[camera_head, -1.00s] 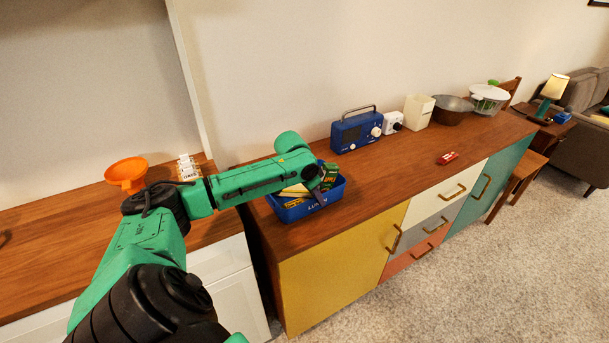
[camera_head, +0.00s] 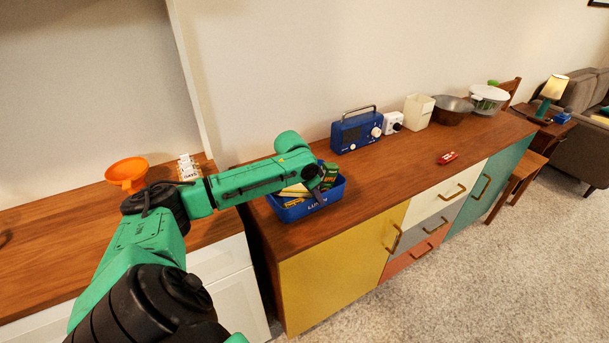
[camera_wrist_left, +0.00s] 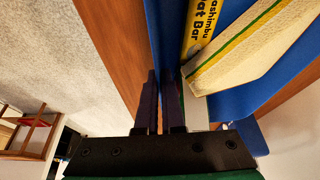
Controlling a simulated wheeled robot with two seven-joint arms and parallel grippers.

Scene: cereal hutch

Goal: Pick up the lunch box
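The lunch box (camera_head: 318,207) is an open blue box with lettering on its front, on the wooden top near the left end of the coloured cabinet. My right gripper is out of view.
A blue radio (camera_head: 356,132), a white device (camera_head: 392,123), a cream canister (camera_head: 418,111) and a pot (camera_head: 452,109) stand along the wall. A small red item (camera_head: 447,158) lies farther right. An orange funnel (camera_head: 127,174) stands left. The top right of the box is clear.

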